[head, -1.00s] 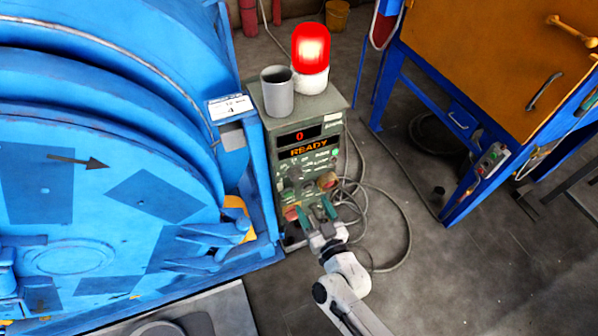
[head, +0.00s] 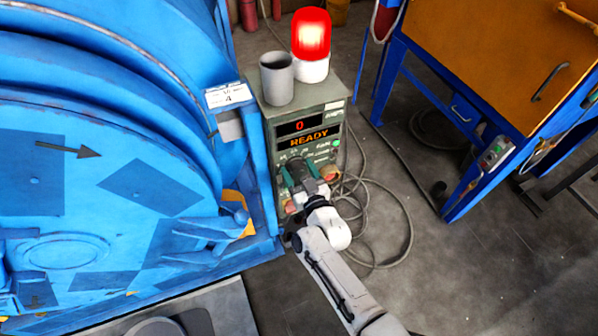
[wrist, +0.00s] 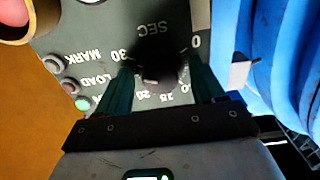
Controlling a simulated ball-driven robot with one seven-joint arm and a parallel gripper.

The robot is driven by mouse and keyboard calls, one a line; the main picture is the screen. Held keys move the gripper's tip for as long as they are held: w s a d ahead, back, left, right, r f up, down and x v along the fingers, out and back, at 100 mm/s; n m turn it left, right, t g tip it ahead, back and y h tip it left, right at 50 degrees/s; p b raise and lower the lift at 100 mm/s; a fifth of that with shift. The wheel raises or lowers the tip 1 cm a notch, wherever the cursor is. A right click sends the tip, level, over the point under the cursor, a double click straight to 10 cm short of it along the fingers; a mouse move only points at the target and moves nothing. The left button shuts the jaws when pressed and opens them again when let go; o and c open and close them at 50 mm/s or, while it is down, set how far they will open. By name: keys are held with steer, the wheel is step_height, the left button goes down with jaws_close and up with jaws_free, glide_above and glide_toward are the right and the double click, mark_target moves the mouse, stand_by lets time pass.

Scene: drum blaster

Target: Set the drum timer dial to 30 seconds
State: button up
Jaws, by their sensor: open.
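The black timer dial (wrist: 158,58) is on the grey-green control panel (wrist: 100,30), under upside-down "SEC" lettering in the wrist view. Numbers including 0, 20, 25 and 30 ring it. Its exact setting is unclear. My gripper (wrist: 163,75) is open, with one teal finger on each side of the dial; whether they touch it cannot be told. In the head view my gripper (head: 301,175) is at the control box front (head: 335,140) and hides much of the dial. The display (head: 300,126) shows a red 0, with READY (head: 309,138) below it.
A glowing red beacon (head: 311,35) and a grey cup (head: 277,80) stand on the box. The blue drum machine (head: 120,110) is close on the left. Cables (head: 385,210) lie on the floor to the right. An orange cabinet (head: 485,60) stands at right.

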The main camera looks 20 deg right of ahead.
steer(key=c, duration=1)
steer(key=shift+m, duration=0.7)
steer(key=shift+c, duration=0.2)
steer(key=o, duration=1)
steer(key=shift+o, duration=0.2)
steer(key=shift+s, duration=0.1)
steer(key=s+p, duration=0.2)
steer(key=s, duration=0.8)
steer(key=shift+s, duration=0.35)
